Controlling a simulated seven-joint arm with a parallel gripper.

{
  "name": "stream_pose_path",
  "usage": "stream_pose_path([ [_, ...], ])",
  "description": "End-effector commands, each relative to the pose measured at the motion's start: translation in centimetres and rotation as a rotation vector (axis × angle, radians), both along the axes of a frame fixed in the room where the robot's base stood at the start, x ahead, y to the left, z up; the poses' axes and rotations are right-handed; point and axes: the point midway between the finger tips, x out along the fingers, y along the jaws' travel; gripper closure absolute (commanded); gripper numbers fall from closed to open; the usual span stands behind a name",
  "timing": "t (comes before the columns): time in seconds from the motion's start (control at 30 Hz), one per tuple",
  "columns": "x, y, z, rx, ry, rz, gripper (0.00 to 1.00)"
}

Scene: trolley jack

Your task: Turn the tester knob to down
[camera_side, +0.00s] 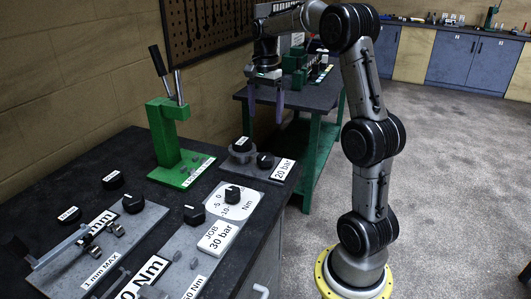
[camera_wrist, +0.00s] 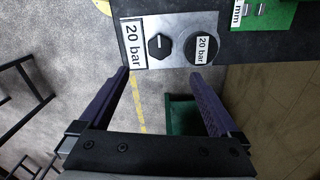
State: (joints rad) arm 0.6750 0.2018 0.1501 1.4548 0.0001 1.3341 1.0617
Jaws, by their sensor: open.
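A grey plate labelled "20 bar" (camera_side: 284,169) lies at the right edge of the dark bench, and it bears a black knob (camera_side: 265,160) with a white mark. In the wrist view the same knob (camera_wrist: 159,46) sits between the label and a round black cap reading "20 bar" (camera_wrist: 201,49). No label says "tester", so I cannot tell for certain that this is the tester knob. My gripper (camera_side: 265,120) is open and empty, pointing down above the plate. In the wrist view its fingertips (camera_wrist: 160,73) are apart, short of the knob and not touching it.
A green lever press (camera_side: 167,140) stands left of the plate. Other knobs sit on nearby plates, including one on the Nm dial (camera_side: 232,193) and one by the "JOB 30 bar" sign (camera_side: 194,214). A green-legged table (camera_side: 318,140) stands behind.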

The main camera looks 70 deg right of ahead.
Motion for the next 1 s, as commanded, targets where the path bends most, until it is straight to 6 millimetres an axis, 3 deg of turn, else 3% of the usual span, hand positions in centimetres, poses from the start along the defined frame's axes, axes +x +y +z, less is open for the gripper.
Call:
stream_pose_path([
  [0.4, 0.0, 0.0, -0.1, 0.001, 0.001, -0.954, 0.02],
  [0.6, 0.0, 0.0, -0.1, 0.001, 0.0, -1.289, 0.02],
  [0.83, 0.0, 0.0, -0.4, 0.0, 0.002, -1.41, 0.02],
  [1.0, -0.1, 0.1, -2.3, 0.001, 0.005, -1.407, 0.02],
])
